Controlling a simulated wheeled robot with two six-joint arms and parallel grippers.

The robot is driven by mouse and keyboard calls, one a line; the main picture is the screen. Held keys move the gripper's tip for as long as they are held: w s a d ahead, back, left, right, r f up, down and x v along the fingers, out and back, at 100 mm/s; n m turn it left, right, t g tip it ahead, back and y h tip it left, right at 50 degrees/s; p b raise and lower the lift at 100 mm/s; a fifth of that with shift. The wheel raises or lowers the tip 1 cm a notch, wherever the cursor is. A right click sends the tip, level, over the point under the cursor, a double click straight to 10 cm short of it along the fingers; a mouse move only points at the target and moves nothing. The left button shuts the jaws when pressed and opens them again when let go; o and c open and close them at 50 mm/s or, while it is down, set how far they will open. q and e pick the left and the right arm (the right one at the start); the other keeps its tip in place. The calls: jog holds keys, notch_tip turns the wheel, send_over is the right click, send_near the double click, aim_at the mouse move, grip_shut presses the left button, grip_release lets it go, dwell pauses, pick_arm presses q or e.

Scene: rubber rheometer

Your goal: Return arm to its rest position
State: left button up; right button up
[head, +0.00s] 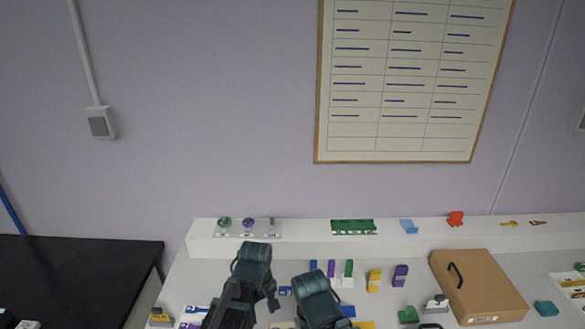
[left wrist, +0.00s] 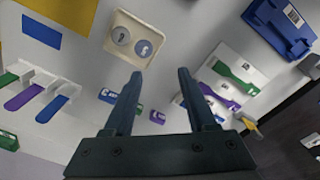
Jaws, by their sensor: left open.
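My left gripper (left wrist: 159,76) is open in the left wrist view. Its two dark fingers are well apart with nothing held between them. They hang over the white table (left wrist: 185,20), near a cream tray (left wrist: 113,42) with two round grey discs. In the head view, dark teal links of my arms rise at the bottom centre in front of the table. The fingertips cannot be made out there. My right gripper does not show clearly in either view.
In the head view, a brown box (head: 472,280) stands at the right of the table. A white raised shelf (head: 300,240) carries small parts along the back. A black table (head: 75,270) is at the left. Several coloured blocks lie close to my arms.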

pick_arm(q)
jog(key=s+a+m, duration=0.4)
jog(key=a+m, duration=0.3)
jog(key=a, duration=0.2)
jog(key=s+d+m+y+b, duration=0.1)
jog(key=s+d+m, duration=0.3)
jog(key=d, duration=0.7)
jog(key=shift+s+d+f+g, duration=0.15)
jog(key=shift+s+f+g, duration=0.25)
jog(key=shift+s, duration=0.6)
